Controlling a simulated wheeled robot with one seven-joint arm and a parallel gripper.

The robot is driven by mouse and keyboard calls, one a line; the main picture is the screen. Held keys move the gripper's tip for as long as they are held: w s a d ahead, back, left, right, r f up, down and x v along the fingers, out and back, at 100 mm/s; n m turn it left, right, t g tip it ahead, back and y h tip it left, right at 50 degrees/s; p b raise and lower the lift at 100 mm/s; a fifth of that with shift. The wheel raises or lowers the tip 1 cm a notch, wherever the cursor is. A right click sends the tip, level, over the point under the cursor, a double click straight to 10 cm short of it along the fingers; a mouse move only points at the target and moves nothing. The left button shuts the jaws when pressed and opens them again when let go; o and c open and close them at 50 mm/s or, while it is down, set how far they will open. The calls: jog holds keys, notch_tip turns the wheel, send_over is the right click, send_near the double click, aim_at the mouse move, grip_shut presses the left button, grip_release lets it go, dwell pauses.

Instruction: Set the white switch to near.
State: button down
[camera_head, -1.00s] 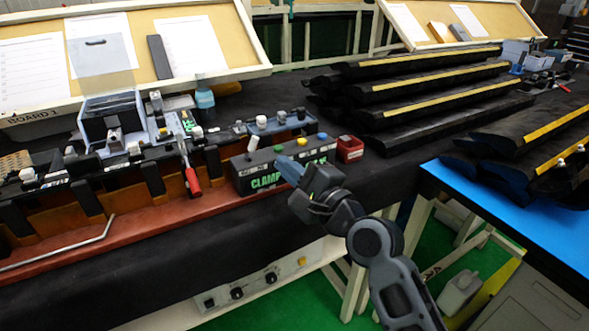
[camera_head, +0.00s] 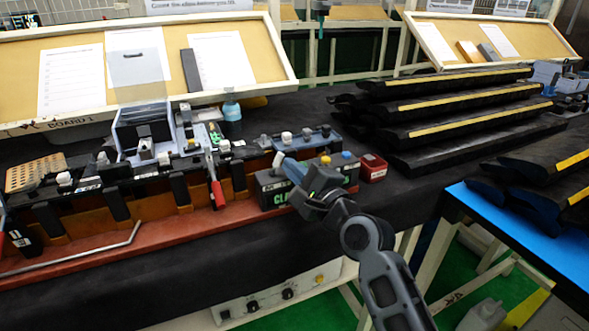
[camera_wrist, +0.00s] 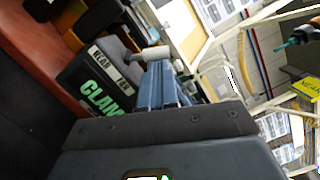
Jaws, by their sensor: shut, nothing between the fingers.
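The dark clamp box (camera_head: 268,190) with green "CLAMP" lettering stands at the front edge of the bench. It also shows in the wrist view (camera_wrist: 92,80), where its top edge carries the labels NEAR and FAR. The white switch (camera_wrist: 154,53) is a white-capped lever on that box; it leans over in the wrist view. In the head view the white switch (camera_head: 278,159) shows just beside my fingertips. My gripper (camera_head: 289,166) is shut and empty over the box. In the wrist view its blue-grey fingers (camera_wrist: 160,78) reach the white cap; contact is unclear.
A yellow knob (camera_head: 325,160) and a blue knob (camera_head: 346,155) stand on the box, right of my gripper. A red container (camera_head: 373,168) sits beside it. A red-handled clamp (camera_head: 216,188) is to the left. Black padded racks (camera_head: 470,120) fill the right side.

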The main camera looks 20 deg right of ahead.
jog(key=shift+a+r+n+g+p, duration=0.15)
jog(key=shift+r+n+g+p, duration=0.15)
jog(key=shift+n, duration=0.35)
jog(key=shift+a+r+n+g+p, duration=0.15)
jog(key=shift+n+p, duration=0.2)
jog(key=shift+n, duration=0.3)
jog(key=shift+a+r+n+p, duration=0.25)
jog(key=shift+n+p, duration=0.2)
jog(key=shift+n, duration=0.35)
jog(key=shift+a+r+n+g+p, duration=0.1)
jog(key=shift+a+n+g+p, duration=0.3)
jog(key=shift+n, duration=0.75)
jog(key=shift+a+r+n+g+p, duration=0.15)
jog(key=shift+a+n+p, duration=0.4)
jog(key=shift+n, duration=0.6)
jog(key=shift+s+d, duration=0.1)
jog(key=shift+s, duration=0.05)
